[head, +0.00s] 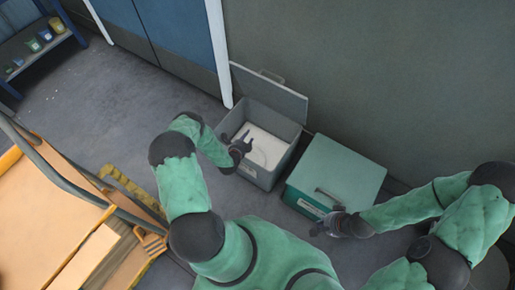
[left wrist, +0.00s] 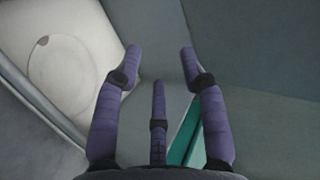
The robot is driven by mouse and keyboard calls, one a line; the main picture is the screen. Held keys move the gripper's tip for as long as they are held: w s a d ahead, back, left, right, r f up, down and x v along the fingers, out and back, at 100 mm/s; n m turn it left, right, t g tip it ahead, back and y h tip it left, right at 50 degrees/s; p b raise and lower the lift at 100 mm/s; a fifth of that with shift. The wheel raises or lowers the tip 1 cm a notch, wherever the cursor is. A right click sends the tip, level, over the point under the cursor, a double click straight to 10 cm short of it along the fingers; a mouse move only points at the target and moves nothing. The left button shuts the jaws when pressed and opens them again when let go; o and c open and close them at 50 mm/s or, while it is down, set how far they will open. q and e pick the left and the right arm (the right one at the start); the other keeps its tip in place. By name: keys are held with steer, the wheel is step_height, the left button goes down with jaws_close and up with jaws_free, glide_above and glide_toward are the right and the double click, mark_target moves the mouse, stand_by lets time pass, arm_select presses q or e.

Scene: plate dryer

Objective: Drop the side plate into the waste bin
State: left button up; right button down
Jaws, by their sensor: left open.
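The open grey waste bin (head: 254,173) stands by the wall, its lid raised at the back. A pale round side plate (head: 259,157) lies inside on the whitish bottom; its outline is faint. In the left wrist view the plate (left wrist: 72,75) is at the upper left, with a small brown mark near its rim. My left gripper (head: 246,139) is over the bin's left part. Its fingers (left wrist: 160,65) are spread, with nothing between them and the plate clear of them. My right gripper (head: 318,228) is by the front of the closed green bin; its fingers are too small to judge.
The closed green bin (head: 335,172) with a front handle stands just right of the grey one. A wooden-topped cart (head: 45,215) with a metal rail is at the left. A blue shelf (head: 35,45) with small pots is at the far left.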

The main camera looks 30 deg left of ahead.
arm_select(q)
steer(key=v, duration=1.1)
steer(key=shift+s, duration=0.35)
steer(key=shift+r, duration=0.15)
